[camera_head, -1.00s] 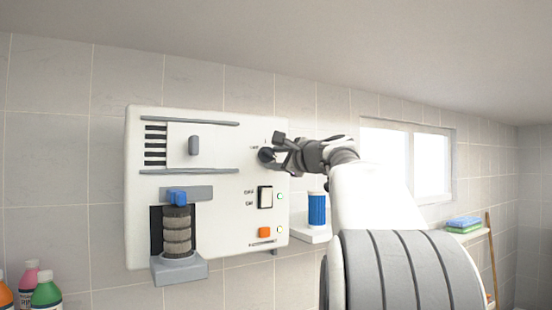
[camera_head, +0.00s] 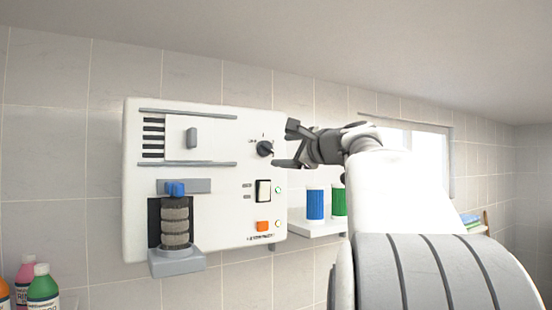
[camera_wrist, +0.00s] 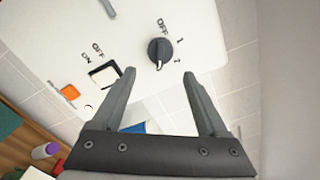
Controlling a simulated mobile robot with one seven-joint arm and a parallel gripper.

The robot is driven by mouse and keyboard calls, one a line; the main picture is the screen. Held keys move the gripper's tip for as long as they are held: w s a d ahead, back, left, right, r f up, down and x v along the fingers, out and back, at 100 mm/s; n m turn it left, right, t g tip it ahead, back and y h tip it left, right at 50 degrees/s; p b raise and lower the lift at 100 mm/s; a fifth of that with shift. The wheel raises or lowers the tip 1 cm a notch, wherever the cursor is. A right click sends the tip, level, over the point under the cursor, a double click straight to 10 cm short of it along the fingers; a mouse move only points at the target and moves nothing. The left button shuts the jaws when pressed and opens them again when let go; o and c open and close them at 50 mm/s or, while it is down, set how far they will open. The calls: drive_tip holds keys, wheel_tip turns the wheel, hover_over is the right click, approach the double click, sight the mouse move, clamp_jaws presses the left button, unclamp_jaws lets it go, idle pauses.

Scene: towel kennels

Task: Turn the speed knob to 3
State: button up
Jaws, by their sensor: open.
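The dark round speed knob (camera_head: 265,148) is on the upper right of a white wall panel (camera_head: 225,200). In the wrist view the knob (camera_wrist: 159,50) has a white pointer mark aimed toward the picture's bottom, just past the label "2". "OFF" and "1" also show around it; I cannot read a "3". My gripper (camera_head: 285,146) is open just right of the knob in the head view. In the wrist view my gripper's fingertips (camera_wrist: 159,74) are spread either side below the knob, apart from it and empty.
A black-and-white rocker switch (camera_head: 263,191) and an orange button (camera_head: 263,226) sit below the knob. A shelf (camera_head: 318,230) right of the panel holds a blue cylinder (camera_head: 315,204) and a green one (camera_head: 339,201). Bottles (camera_head: 42,287) stand at lower left.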

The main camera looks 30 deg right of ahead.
drive_tip(key=s+b, duration=0.2)
drive_tip(key=s, duration=1)
drive_tip(key=shift+a, duration=0.35)
drive_tip(key=shift+w, duration=0.1)
